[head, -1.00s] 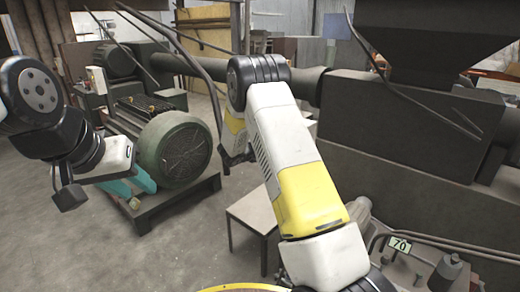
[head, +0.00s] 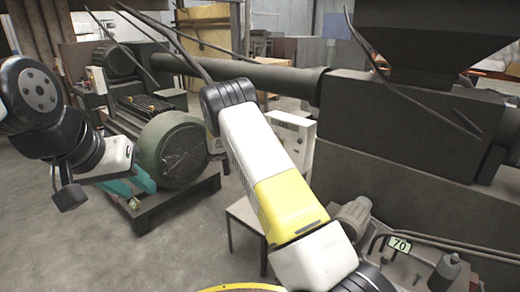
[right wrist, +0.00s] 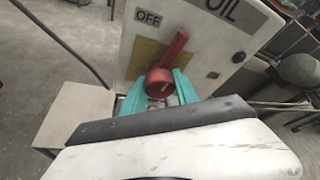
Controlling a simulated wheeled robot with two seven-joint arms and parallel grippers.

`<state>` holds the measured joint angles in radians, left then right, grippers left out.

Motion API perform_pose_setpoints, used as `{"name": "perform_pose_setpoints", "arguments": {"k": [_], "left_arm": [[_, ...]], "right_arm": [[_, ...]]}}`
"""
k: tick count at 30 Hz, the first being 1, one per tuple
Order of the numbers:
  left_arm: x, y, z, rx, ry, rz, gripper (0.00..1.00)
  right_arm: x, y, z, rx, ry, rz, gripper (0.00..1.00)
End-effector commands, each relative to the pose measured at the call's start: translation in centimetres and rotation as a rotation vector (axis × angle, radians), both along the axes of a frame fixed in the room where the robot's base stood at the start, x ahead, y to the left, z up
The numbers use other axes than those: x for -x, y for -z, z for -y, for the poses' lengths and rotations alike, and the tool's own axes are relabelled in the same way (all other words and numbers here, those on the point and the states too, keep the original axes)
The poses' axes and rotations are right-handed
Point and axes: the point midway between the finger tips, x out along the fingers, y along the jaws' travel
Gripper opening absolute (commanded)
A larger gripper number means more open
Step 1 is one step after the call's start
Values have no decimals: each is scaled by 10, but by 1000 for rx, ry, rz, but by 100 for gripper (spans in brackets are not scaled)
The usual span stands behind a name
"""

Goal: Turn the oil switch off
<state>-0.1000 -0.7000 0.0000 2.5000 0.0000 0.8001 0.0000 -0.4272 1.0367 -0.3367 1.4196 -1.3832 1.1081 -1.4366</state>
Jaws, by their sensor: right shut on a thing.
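The oil switch is a red handle (right wrist: 170,62) on a white panel (right wrist: 215,52) in the right wrist view. Its rounded end is low, and the handle slants up and slightly right. The "OFF" label (right wrist: 148,18) is at its upper left; the word "OIL" (right wrist: 222,5) is at the upper right. My right gripper (right wrist: 160,88) is shut on the handle's rounded lower end, with teal fingers beside it. In the head view the white panel (head: 292,130) shows behind my right arm, which hides the handle. My left gripper (head: 140,184) is open and empty at left.
A green motor (head: 178,150) on a dark base stands left of centre. A small grey table (head: 245,215) stands below the panel. A large dark machine (head: 400,125) fills the right, with a plate marked 70 (head: 399,244) lower down. Floor at lower left is clear.

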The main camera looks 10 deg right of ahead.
Motion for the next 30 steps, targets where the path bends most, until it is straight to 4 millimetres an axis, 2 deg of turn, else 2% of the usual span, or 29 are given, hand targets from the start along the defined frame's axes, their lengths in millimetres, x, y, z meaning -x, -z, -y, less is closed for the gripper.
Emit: {"name": "perform_pose_setpoints", "arguments": {"k": [9, 23, 24, 27, 30], "left_arm": [[0, 0, 0, 0, 0, 0, 36], [0, 0, 0, 0, 0, 0, 36], [0, 0, 0, 0, 0, 0, 36], [0, 0, 0, 0, 0, 0, 36], [0, 0, 0, 0, 0, 0, 36]], "right_arm": [[-1, -1, -1, 57, -2, -70, 0], [-1, -1, -1, 66, -4, -81, 0], [-1, -1, -1, 66, -4, -81, 39], [-1, -1, -1, 65, -3, -80, 57], [-1, -1, 0, 65, -3, -80, 57]]}}
